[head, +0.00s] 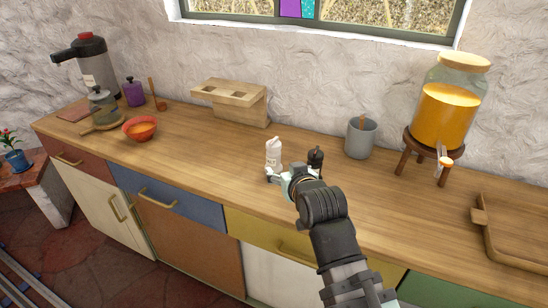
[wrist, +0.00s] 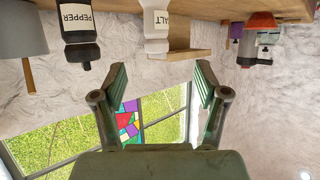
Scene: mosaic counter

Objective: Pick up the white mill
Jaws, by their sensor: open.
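The white mill (head: 273,150) stands upright on the wooden counter. In the wrist view, which is upside down, the white mill (wrist: 156,22) bears a label reading "SALT". My gripper (head: 284,172) is at the near side of the mill and hides its lower part in the head view. In the wrist view my gripper (wrist: 162,78) is open, its fingers apart with nothing between them. The white mill lies beyond the fingertips, roughly in line with the gap. I cannot tell the exact distance.
A black mill (head: 316,156), labelled "PEPPER" in the wrist view (wrist: 80,22), stands close to the right of the white one. A grey cup (head: 361,140) and wooden holder (head: 238,105) stand behind. An orange bowl (head: 140,129) is left. The counter between bowl and white mill is clear.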

